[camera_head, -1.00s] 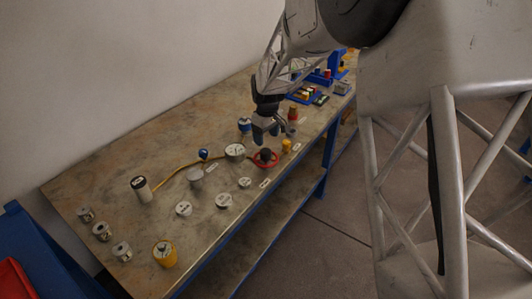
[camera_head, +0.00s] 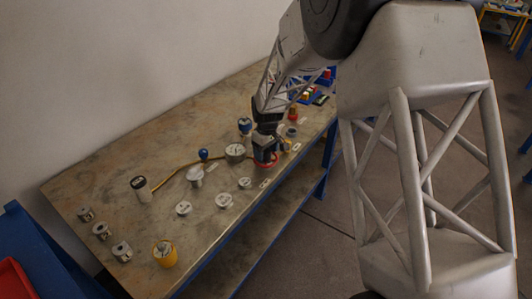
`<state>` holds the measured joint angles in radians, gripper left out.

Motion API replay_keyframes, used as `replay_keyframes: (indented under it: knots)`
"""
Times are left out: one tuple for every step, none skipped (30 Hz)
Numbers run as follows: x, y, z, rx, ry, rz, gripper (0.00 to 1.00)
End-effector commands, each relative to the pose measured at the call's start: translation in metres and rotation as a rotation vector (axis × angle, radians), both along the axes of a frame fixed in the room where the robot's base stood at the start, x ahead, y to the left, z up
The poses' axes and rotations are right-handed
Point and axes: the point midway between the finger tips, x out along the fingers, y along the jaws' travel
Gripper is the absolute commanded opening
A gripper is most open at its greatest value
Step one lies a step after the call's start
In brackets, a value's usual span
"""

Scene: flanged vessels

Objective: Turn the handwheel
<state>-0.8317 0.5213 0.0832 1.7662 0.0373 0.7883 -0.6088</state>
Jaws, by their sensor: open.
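The red handwheel (camera_head: 266,162) sits near the front edge of the workbench, right of its middle. Only parts of its red rim show below my gripper. My gripper (camera_head: 265,152) is dark and points down right over the handwheel. Its jaws are open and hide the hub. I cannot tell whether the fingers touch the wheel.
A white round-topped vessel (camera_head: 235,150) stands just left of the handwheel. A yellow cable (camera_head: 172,174) runs across the bench (camera_head: 120,171). Bare bench lies behind at the left.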

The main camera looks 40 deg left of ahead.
Motion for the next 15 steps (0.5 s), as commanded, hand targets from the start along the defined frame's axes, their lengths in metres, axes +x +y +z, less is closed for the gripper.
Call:
replay_keyframes:
  knots:
    - [-0.0002,0.0000,-0.0035,0.000,0.000,0.000,0.70]
    - [-0.0003,0.0000,-0.0049,0.000,0.000,0.000,0.70]
    - [-0.0003,0.0000,-0.0063,0.000,0.000,0.000,0.70]
    - [-0.0003,0.0000,-0.0071,0.000,0.000,0.000,0.70]
    - [-0.0004,0.0000,-0.0076,0.000,0.000,0.000,0.70]
    - [-0.0004,0.0000,-0.0080,0.000,0.000,0.000,0.70]
    - [-0.0004,0.0000,-0.0081,0.000,0.000,0.000,0.70]
    - [-0.0004,0.0000,-0.0081,0.000,0.000,0.000,0.70]
    - [-0.0004,0.0000,-0.0081,0.000,0.000,0.000,0.70]
    - [-0.0004,0.0000,-0.0080,0.000,0.000,0.000,0.70]
    - [-0.0004,0.0000,-0.0081,0.000,0.000,0.000,0.70]
    - [-0.0004,-0.0001,-0.0080,0.000,0.000,0.000,0.70]
    - [-0.0004,0.0000,-0.0080,0.000,0.000,0.000,0.70]
    - [-0.0004,-0.0001,-0.0079,0.000,0.000,0.000,0.65]
    - [-0.0004,-0.0001,-0.0079,0.000,0.000,0.000,0.59]
